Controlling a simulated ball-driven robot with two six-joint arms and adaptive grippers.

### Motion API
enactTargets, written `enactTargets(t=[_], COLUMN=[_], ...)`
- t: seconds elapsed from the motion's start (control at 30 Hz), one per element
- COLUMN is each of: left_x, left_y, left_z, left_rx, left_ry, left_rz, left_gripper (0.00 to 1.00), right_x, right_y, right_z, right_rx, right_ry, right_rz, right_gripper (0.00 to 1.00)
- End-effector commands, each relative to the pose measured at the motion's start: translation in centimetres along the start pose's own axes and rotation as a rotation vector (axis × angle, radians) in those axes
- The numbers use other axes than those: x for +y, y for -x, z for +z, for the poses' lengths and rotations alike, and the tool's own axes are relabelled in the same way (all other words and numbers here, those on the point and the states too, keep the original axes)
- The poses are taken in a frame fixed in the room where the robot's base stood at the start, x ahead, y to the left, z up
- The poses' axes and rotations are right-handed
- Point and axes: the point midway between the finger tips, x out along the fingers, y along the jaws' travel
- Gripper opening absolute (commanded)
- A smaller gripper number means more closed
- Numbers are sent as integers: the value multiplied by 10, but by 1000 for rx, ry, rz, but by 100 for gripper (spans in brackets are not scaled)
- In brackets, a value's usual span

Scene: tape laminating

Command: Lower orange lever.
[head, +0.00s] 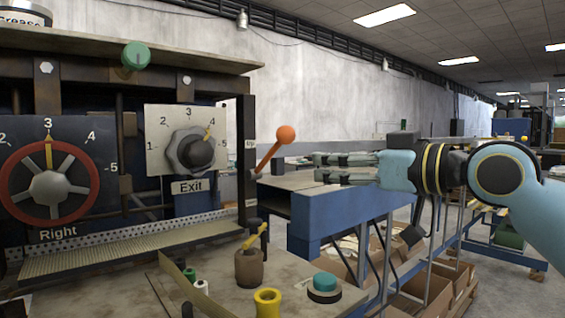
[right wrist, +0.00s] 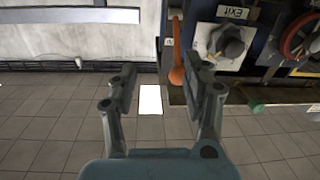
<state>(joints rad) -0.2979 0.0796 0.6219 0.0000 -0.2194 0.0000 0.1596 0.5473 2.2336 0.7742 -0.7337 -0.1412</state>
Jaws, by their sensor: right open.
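The orange lever (head: 285,134) is on the right side of the machine, beside the Exit dial. Its round knob is raised, and its arm slants up to the right. In the right wrist view the orange lever (right wrist: 176,76) shows just inside the right-hand finger. My right gripper (head: 318,167) is open and empty, to the right of the lever and slightly lower than its knob. A visible gap separates them in the head view. The fingers of my right gripper (right wrist: 158,80) are spread apart in the wrist view. My left gripper is not in view.
The Exit dial (head: 190,153) and the red Right wheel (head: 47,182) are on the machine front. A teal button (head: 325,283) and a yellow spool (head: 267,302) stand on the bench below. A blue table (head: 340,212) stands behind, below my right gripper.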

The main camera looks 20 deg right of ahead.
Motion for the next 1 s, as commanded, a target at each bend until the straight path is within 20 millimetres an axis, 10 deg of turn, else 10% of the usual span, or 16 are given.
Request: enactTargets(t=[0.2,1.0], left_x=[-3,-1], left_y=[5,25], left_z=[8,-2], left_rx=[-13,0], left_ry=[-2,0], left_rz=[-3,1], left_gripper=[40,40], right_x=[-21,-27], right_y=[6,-96], right_z=[-38,-40], right_rx=[49,46], right_ry=[43,44], right_rz=[-51,-50], right_gripper=[49,49])
